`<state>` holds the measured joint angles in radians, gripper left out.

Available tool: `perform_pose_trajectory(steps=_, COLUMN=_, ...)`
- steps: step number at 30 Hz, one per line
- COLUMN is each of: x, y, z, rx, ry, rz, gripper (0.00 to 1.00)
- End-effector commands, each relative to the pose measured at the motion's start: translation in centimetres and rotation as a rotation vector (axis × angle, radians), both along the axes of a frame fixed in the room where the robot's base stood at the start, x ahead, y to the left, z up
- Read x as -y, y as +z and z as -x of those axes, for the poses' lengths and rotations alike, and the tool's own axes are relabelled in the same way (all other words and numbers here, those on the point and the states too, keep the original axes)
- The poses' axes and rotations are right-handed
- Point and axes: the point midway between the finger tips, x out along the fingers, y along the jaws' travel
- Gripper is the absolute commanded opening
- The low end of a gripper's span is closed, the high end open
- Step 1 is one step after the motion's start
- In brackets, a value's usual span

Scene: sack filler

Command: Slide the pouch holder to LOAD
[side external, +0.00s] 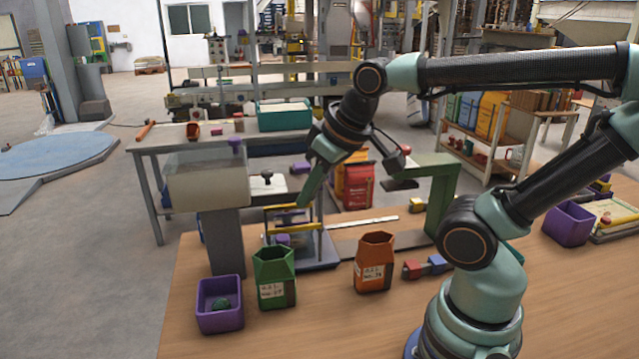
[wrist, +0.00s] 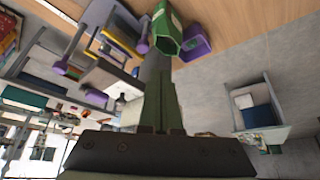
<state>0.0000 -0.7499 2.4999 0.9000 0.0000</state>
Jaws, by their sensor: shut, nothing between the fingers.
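What looks like the pouch holder (side external: 292,226), a small frame with yellow bars and a purple knob (side external: 283,239), stands on a grey base at the left end of a pale rail (side external: 362,221). The wrist view shows its yellow bar (wrist: 122,40) and a purple knob (wrist: 142,46). My gripper (side external: 302,204) points down at the holder's upper yellow bar in the side view; whether it touches cannot be told. Its green fingers (wrist: 160,128) are together and empty. No LOAD marking is readable.
A clear hopper (side external: 207,178) on a grey column stands left of the holder, a green arch (side external: 442,190) to its right. A green pouch (side external: 274,277), an orange pouch (side external: 374,262), a purple bin (side external: 220,304) and red and blue blocks (side external: 427,266) are in front.

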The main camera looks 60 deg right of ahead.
Motion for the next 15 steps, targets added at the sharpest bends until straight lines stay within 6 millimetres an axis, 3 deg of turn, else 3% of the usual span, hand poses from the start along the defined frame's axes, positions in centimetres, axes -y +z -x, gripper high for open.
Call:
perform_pose_trajectory(steps=3, x=0.0, y=0.0, z=0.0, rx=0.0, ry=0.0, rz=0.0, gripper=0.0)
perform_pose_trajectory(steps=4, x=0.0, y=0.0, z=0.0, rx=0.0, ry=0.0, rz=0.0, gripper=0.08)
perform_pose_trajectory(steps=6, x=0.1, y=0.1, z=-0.1, rx=-0.002, ry=-0.003, rz=-0.001, gripper=0.34)
perform_pose_trajectory(steps=9, x=0.7, y=0.7, z=-0.7, rx=-0.02, ry=-0.026, rz=-0.003, gripper=0.67)
perform_pose_trajectory(steps=15, x=4.0, y=3.4, z=-3.7, rx=-0.113, ry=-0.141, rz=-0.016, gripper=0.67)
